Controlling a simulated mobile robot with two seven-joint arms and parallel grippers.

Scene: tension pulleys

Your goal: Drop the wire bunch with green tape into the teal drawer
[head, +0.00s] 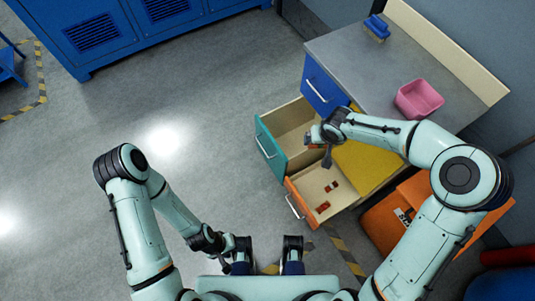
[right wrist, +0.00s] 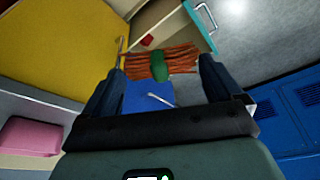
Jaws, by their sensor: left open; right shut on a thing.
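The wire bunch with green tape (right wrist: 160,66) is a bundle of orange-brown strands with a green band around its middle. My right gripper (right wrist: 163,78) is shut on it, with one finger on each side of the taped part. In the head view my right gripper (head: 318,146) is over the inner right side of the open teal drawer, near the orange drawer; its height is hard to tell. The teal drawer (head: 266,142) is pulled out, and its visible floor looks empty. My left gripper (head: 228,254) is open and empty, low near my base, away from the drawers.
An open orange drawer (head: 295,203) holds small red items (head: 326,196). A blue drawer (head: 322,86) is beside the teal one. A pink bin (head: 420,99) and a blue brush-like thing (head: 377,27) stand on the grey top. Floor to the left is clear.

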